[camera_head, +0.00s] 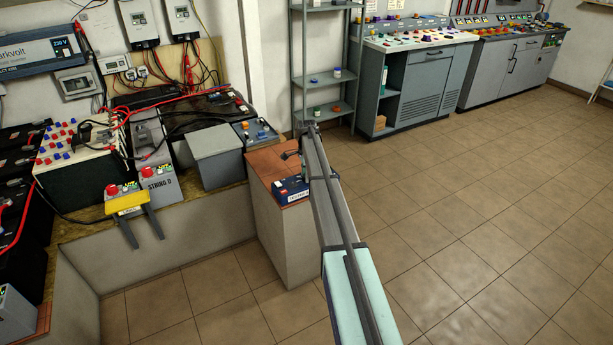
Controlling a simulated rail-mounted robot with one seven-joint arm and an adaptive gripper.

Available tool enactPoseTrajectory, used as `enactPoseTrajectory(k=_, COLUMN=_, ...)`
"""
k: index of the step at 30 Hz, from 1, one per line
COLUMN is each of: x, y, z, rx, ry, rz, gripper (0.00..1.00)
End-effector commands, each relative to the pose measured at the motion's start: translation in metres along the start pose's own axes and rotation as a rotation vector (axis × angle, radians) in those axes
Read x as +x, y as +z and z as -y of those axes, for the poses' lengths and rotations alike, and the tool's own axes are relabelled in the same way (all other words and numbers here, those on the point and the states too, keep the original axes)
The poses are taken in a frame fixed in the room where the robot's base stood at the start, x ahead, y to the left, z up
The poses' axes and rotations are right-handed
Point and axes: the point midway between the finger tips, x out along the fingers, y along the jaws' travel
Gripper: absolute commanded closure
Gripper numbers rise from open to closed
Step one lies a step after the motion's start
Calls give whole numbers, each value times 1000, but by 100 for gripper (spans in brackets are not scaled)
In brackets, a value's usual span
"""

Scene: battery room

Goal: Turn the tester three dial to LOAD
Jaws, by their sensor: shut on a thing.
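A small blue box (291,190) with a white label stands on the brick-topped pedestal (268,163). Its right side is hidden behind my arm, and the label is too small to read. A blue-grey device (256,134) with small knobs sits further back on the bench. I cannot tell which of these is tester three, and no dial setting is readable. My arm reaches from the bottom of the view up past the right of the pedestal. My gripper cannot be made out; my arm hides that area. A small dark shape shows at the arm's left edge, above the blue box.
Batteries, a white terminal unit (83,157), a grey box (215,158) and red cables crowd the bench at left. A yellow-topped piece (127,203) hangs at its front edge. A metal shelf (324,78) and control consoles (418,82) stand behind. The tiled floor at right is clear.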

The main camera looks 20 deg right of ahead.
Motion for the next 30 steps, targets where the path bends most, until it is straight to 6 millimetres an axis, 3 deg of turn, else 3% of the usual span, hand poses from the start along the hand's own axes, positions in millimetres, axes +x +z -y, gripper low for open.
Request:
enactPoseTrajectory(k=9, x=1, y=0, z=-1, rx=97, ry=4, rz=2, gripper=97)
enactPoseTrajectory(k=23, x=2, y=0, z=-2, rx=107, ry=4, rz=1, gripper=97)
enactPoseTrajectory(k=24, x=2, y=0, z=-2, rx=107, ry=4, rz=1, gripper=48)
enactPoseTrajectory(k=25, x=1, y=0, z=-2, rx=107, ry=4, rz=1, gripper=37)
enactPoseTrajectory(k=30, x=1, y=0, z=-1, rx=107, ry=2, rz=1, gripper=37)
